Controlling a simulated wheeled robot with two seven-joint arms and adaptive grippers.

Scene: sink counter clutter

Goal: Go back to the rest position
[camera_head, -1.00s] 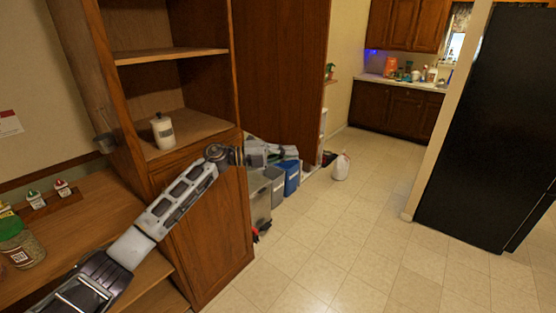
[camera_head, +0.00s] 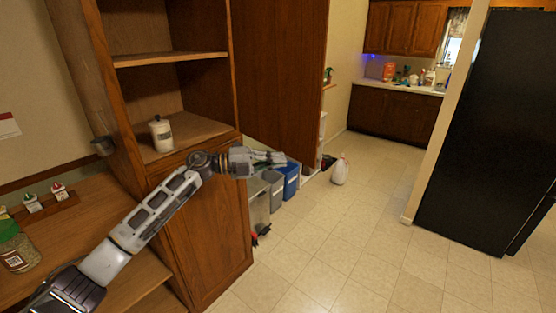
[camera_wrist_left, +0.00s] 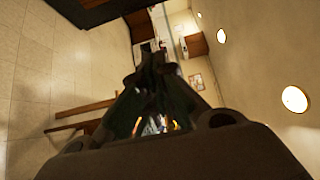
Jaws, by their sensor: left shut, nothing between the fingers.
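My left arm reaches in from the lower left of the head view. Its gripper (camera_head: 270,158) points right, in front of the tall wooden cabinet and above the grey and blue bins. The gripper is shut and empty. It also shows in the left wrist view (camera_wrist_left: 156,62), dark and pointing away, with its fingers together. My right gripper is in neither view.
A green-lidded jar (camera_head: 14,250) stands on the lower counter at left. The tiled floor at centre is clear.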

